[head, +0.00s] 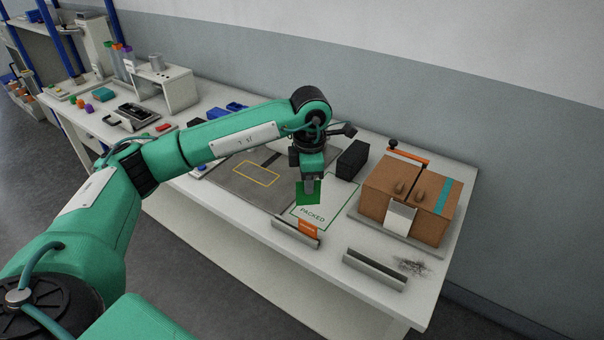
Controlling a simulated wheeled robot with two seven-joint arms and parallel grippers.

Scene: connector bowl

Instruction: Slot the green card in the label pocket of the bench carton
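My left gripper (311,184) points down over the bench, shut on the green card (302,197). The card hangs upright from the fingers, above the mat area marked PACKED. The brown bench carton (372,198) stands to the right of the gripper, apart from the card. A white label pocket (400,219) is on its front face. The inside of the pocket cannot be made out. My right gripper is not in view.
A metal rack (287,233) with an orange card (308,229) stands at the front edge, below the gripper. Another metal rack (374,272) stands in front of the carton, near a dark scribble-like patch (411,266). A black box (353,158) stands behind the gripper.

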